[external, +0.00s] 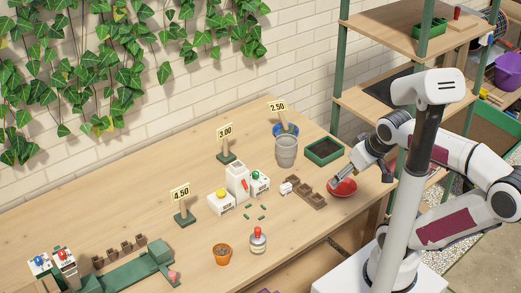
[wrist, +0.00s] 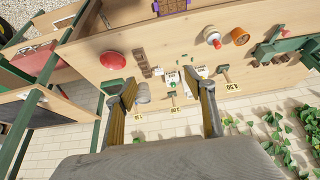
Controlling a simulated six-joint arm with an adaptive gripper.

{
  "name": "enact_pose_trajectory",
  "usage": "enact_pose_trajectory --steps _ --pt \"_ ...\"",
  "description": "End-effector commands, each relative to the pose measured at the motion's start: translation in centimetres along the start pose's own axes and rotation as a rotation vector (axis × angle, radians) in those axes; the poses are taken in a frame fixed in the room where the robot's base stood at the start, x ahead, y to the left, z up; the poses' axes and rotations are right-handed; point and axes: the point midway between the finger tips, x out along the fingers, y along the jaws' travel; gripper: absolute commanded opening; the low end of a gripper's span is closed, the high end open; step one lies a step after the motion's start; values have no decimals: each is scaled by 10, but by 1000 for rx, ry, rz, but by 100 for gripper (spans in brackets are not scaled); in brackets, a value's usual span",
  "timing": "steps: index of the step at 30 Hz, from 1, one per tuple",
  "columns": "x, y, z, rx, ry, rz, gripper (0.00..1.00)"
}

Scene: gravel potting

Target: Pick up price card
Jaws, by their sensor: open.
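The 4.50 card (external: 181,193) is at the left, the 3.00 card (external: 225,131) in the middle, and the 2.50 card (external: 278,106) at the back right by a blue dish. In the wrist view the 2.50 card (wrist: 138,117) and 3.00 card (wrist: 174,111) show between the fingers, and the 4.50 card (wrist: 233,87) lies to their right. My gripper (external: 346,166) is above the table's right end, near the red bowl, away from the cards. Its fingers (wrist: 167,92) are spread and empty.
A grey pot (external: 286,152) and a green tray (external: 324,152) stand near the 2.50 card. White containers (external: 238,178) stand in the middle. The red bowl (external: 343,187) is under my gripper. Front are a terracotta pot (external: 222,254) and a bottle (external: 258,242).

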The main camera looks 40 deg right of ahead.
Motion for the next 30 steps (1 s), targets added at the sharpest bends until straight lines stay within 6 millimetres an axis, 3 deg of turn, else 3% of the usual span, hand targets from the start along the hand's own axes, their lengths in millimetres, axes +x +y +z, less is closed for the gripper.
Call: enact_pose_trajectory --steps 8,14,20,30 --pt "0 0 -1 3 1 1 54" --pt "4 4 -16 38 18 11 54" --pt "16 15 -51 127 65 34 54" --pt "46 42 -128 319 179 66 54"
